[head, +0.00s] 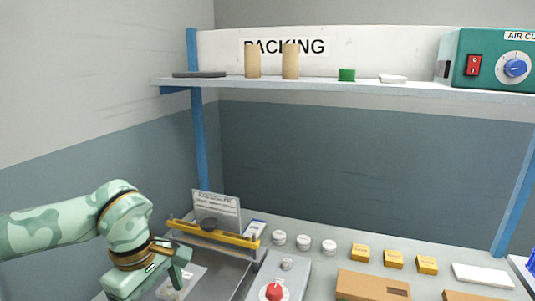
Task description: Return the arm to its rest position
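My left arm (50,227) in pale green camouflage comes in from the left and bends down at the wrist. My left gripper (180,270) is low at the left, over the near part of a grey metal tray (230,268). Its fingers are seen from the side and partly overlap, so I cannot tell whether they are open or shut. No held thing shows. My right arm and gripper are not in view.
A yellow bar (215,233) and a sign (216,203) stand behind the tray. A grey box with a red knob (273,292), white round tubs (304,242), yellow boxes (393,259) and a cardboard box (372,286) are to the right. A shelf (330,86) carries a teal unit (490,60).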

